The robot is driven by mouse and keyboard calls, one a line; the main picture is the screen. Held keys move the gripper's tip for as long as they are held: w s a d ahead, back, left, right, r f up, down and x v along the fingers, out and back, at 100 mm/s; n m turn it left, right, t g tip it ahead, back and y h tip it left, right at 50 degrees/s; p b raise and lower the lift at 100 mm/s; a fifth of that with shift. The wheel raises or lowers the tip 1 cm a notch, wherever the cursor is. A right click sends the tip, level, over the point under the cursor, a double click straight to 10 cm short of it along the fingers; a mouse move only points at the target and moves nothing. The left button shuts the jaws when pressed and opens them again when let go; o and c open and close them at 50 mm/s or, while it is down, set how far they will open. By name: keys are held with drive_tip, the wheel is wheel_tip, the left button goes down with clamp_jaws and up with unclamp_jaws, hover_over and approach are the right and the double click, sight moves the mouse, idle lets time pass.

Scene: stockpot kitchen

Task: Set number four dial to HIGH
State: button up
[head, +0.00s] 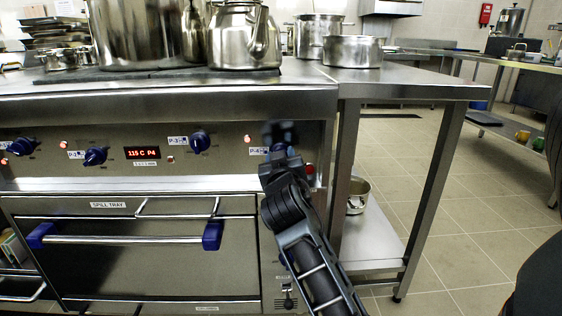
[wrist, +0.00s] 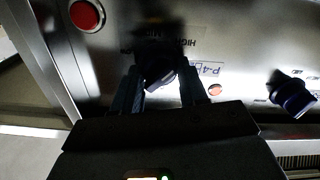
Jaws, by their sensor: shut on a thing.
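The number four dial (wrist: 160,73), a dark blue knob, is at the right end of the stove's control panel (head: 225,146). In the wrist view it sits between the fingers of my gripper (wrist: 165,88), beside an upside-down P-4 label (wrist: 207,69). A HIGH marking (wrist: 175,42) shows partly in shadow next to the dial. My gripper (head: 279,135) is shut on the dial in front of the panel. In the head view my gripper covers most of the dial, so its pointer cannot be read.
Other blue dials (head: 95,156) sit to the left along the panel, with another blue dial (head: 200,140) nearer. A red button (wrist: 87,14) is close to my gripper. Pots and a kettle (head: 238,38) stand on top. A steel side table (head: 400,82) stands right, with open floor beyond.

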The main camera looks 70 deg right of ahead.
drive_tip(key=shift+f, duration=0.1)
idle(0.3)
drive_tip(key=o, duration=1.1)
drive_tip(key=shift+c, duration=0.2)
drive_tip(key=v, duration=0.7)
drive_tip(key=shift+a+p, duration=0.4)
drive_tip(key=shift+p, duration=0.05)
drive_tip(key=shift+s, duration=0.1)
